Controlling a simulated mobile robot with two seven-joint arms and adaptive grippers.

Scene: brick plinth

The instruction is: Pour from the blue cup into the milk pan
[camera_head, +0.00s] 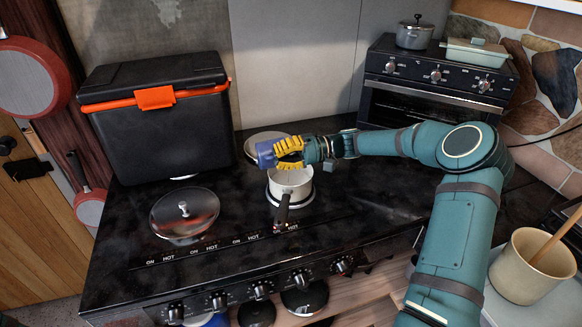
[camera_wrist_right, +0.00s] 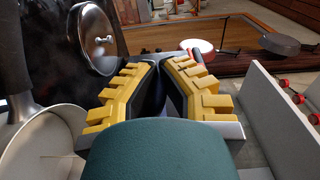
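The blue cup (camera_head: 265,154) is held above the back left of the milk pan and looks tipped over on its side. My right gripper (camera_head: 288,152), with yellow fingers, is closed around it. The white milk pan (camera_head: 290,186) sits on a burner of the black stovetop, its dark handle pointing to the front. Its rim is partly under the gripper. In the right wrist view, the yellow fingers (camera_wrist_right: 160,82) point away and the milk pan (camera_wrist_right: 30,155) shows at the left. The cup is mostly hidden there, and its contents cannot be seen. My left gripper is not in view.
A round lid (camera_head: 185,214) lies on the stovetop at left. A black cooler with orange trim (camera_head: 158,110) stands behind it. A small oven (camera_head: 430,85) carries a pot (camera_head: 414,34) and a dish (camera_head: 476,52). A beige crock (camera_head: 530,268) stands at far right.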

